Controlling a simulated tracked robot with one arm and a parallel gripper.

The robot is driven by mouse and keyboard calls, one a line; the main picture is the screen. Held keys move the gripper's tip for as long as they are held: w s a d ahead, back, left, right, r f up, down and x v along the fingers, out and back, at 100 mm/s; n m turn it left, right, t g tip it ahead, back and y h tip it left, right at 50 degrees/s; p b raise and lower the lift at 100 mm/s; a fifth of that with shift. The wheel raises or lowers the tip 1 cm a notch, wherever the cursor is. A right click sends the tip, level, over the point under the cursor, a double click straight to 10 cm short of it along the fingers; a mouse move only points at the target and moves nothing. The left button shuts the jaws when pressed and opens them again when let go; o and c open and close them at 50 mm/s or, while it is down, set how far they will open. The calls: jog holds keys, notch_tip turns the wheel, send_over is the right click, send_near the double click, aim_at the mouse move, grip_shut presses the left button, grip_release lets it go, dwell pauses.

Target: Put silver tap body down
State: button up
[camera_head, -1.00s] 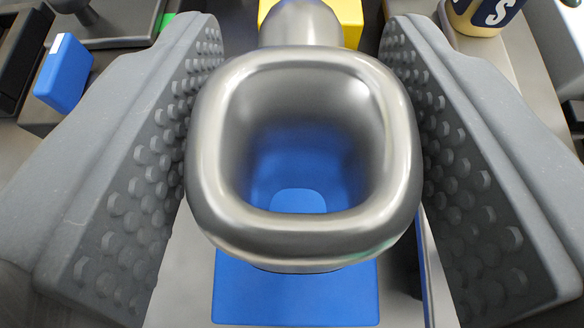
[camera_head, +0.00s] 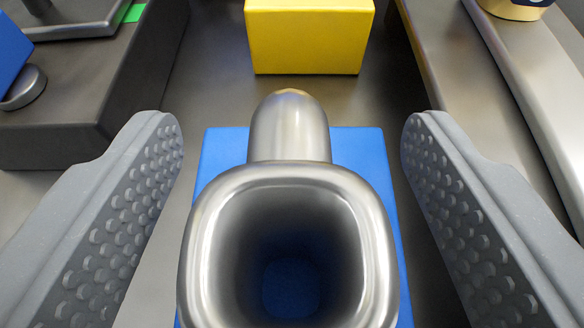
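The silver tap body (camera_head: 290,180) stands with its wide, rounded-square opening facing me and its spout pointing away. It sits over a blue block (camera_head: 226,150), whose blue also shows through the hollow middle. My gripper (camera_head: 292,135) is open, with one grey studded finger on each side of the tap body. Clear gaps show between both fingers and the metal. The underside of the tap body, where it meets the blue block, is hidden.
A yellow block (camera_head: 308,38) stands just beyond the spout. A dark raised fixture (camera_head: 100,100) is at the left, with a blue piece (camera_head: 10,50) at the edge. A metal rail (camera_head: 540,90) runs along the right. Bare tray floor lies around the blue block.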

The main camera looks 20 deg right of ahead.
jog(key=p+v, duration=0.1)
jog(key=v, duration=1.1)
jog(key=shift+d, duration=0.1)
jog(key=s+d+r+y, duration=0.2)
jog(key=d+r, duration=1.2)
jog(key=r, duration=0.5)
jog(key=s+d+r+n+t+y, duration=0.1)
jog(key=s+d+r, duration=0.3)
jog(key=r, duration=0.4)
jog(key=s+d+r+n+t+y, duration=0.1)
jog(key=s+d+r+n, duration=0.2)
jog(key=r, duration=0.6)
jog(key=shift+s+d+r+t+y, duration=0.3)
jog(key=shift+s+d+t, duration=0.1)
jog(key=shift+s+d, duration=0.7)
jog(key=shift+r+p, duration=1.2)
jog(key=shift+p, duration=0.25)
